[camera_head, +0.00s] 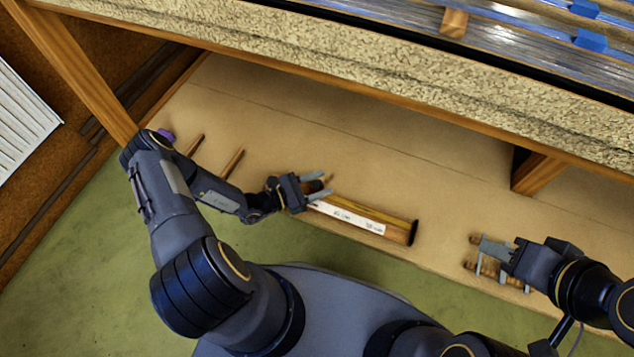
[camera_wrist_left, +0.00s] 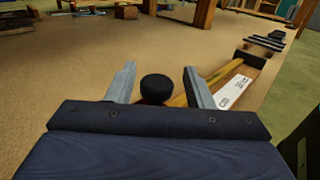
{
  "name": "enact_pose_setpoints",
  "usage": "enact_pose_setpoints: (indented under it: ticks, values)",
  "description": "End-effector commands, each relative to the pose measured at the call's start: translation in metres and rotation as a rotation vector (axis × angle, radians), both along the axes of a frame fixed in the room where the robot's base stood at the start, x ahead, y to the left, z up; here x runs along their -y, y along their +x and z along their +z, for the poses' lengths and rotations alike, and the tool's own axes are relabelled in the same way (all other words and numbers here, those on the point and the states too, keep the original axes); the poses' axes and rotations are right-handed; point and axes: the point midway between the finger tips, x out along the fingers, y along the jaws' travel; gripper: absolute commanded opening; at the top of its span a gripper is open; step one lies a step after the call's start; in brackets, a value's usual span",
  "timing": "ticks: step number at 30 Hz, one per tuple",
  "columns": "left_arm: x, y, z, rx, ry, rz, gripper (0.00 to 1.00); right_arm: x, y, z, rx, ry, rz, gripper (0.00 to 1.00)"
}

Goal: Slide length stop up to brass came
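A wooden gauge trough (camera_head: 396,236) lies on the tan bench with a white printed scale (camera_head: 347,216) along its near side and a dark end block at its right end. A yellowish strip (camera_head: 372,212), which looks like the brass came, runs lengthwise beside the scale. A black round knob (camera_wrist_left: 157,87), apparently the length stop's, stands at the trough's left end. My left gripper (camera_head: 318,185) is open around it, one finger on each side; whether they touch it cannot be told. My right gripper (camera_head: 490,262) is over small wooden pieces at the right; its finger gap is unclear.
A shelf with a rough speckled front edge (camera_head: 330,75) overhangs the bench, and a wooden support (camera_head: 537,172) stands at the right. Thin wooden sticks (camera_head: 232,163) and a purple item (camera_head: 166,135) lie at the left. The bench behind the trough is clear.

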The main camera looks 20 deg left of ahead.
Motion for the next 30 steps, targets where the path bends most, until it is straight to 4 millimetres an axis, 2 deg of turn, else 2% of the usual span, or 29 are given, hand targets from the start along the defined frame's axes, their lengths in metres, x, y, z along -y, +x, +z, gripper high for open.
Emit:
enact_pose_setpoints:
  ticks: [8, 21, 30]
  values:
    - [-0.004, -0.001, 0.0, 0.0, 0.001, 0.003, 0.47, 0.0, 0.0, 0.001, 0.0, 0.0, 0.0, 0.36]
    - [-0.053, -0.043, 0.001, 0.0, 0.003, 0.003, 0.47, 0.0, 0.0, 0.016, 0.0, 0.0, 0.0, 0.36]
    - [-0.06, -0.05, 0.0, 0.0, 0.0, 0.001, 0.47, 0.0, 0.0, 0.016, 0.0, 0.0, 0.0, 0.36]
